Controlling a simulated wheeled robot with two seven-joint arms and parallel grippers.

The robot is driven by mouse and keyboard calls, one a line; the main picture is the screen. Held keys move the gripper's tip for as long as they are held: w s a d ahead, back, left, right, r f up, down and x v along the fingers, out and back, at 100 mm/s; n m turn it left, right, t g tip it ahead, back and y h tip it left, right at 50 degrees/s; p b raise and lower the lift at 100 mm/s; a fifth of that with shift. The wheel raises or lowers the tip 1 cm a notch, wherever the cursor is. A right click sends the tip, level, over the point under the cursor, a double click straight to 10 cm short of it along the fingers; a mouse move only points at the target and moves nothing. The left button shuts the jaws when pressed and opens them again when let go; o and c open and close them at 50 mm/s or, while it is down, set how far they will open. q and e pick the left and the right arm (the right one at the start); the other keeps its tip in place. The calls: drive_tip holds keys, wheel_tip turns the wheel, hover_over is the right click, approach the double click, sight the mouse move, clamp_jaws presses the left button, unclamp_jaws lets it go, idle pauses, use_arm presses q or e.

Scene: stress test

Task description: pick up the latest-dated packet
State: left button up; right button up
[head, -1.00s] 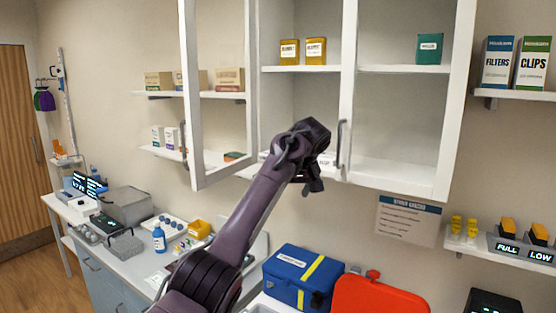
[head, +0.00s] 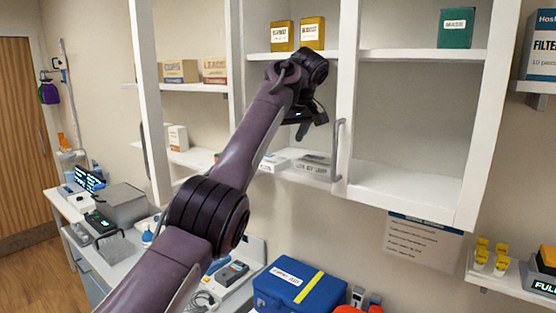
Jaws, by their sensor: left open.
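Two yellow packets (head: 282,36) (head: 311,33) with white labels stand side by side on the cabinet's upper shelf. A green packet (head: 456,28) stands on the same level further right. Their labels are too small to read for dates. Flat pale packets (head: 274,162) (head: 312,168) lie on the cabinet's lower shelf; one has dark print that I cannot read fully. My left gripper (head: 307,124) is open and empty, in front of the cabinet's left bay, below the yellow packets and above the flat packets. It touches none of them visibly. My right gripper is out of view.
The cabinet's left door (head: 150,110) stands open beside my left arm. A grey handle (head: 339,150) is on the middle upright. The right bay's lower shelf (head: 405,185) is bare. A blue case (head: 300,292) sits on the counter below.

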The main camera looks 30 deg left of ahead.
sight(270, 160)
use_arm(q)
drive_tip(key=shift+a+f, duration=0.2)
drive_tip(key=shift+f, duration=0.05)
drive_tip(key=shift+s+a+f+p, duration=0.35)
drive_tip(key=shift+a+f+p, duration=0.2)
drive_tip(key=shift+a+f, duration=0.05)
drive_tip(key=shift+s+a+f+p, duration=0.3)
drive_tip(key=shift+a+f+p, duration=0.25)
drive_tip(key=shift+a+f, duration=0.05)
drive_tip(key=x, duration=0.1)
drive_tip(key=p+x, duration=0.1)
drive_tip(key=shift+w+a+f, duration=0.1)
drive_tip(key=shift+w+f, duration=0.2)
drive_tip(key=shift+w, duration=0.05)
drive_tip(key=shift+w+a+f, duration=0.15)
drive_tip(key=shift+f, duration=0.25)
drive_tip(key=shift+r, duration=0.15)
drive_tip(key=c, duration=1.2)
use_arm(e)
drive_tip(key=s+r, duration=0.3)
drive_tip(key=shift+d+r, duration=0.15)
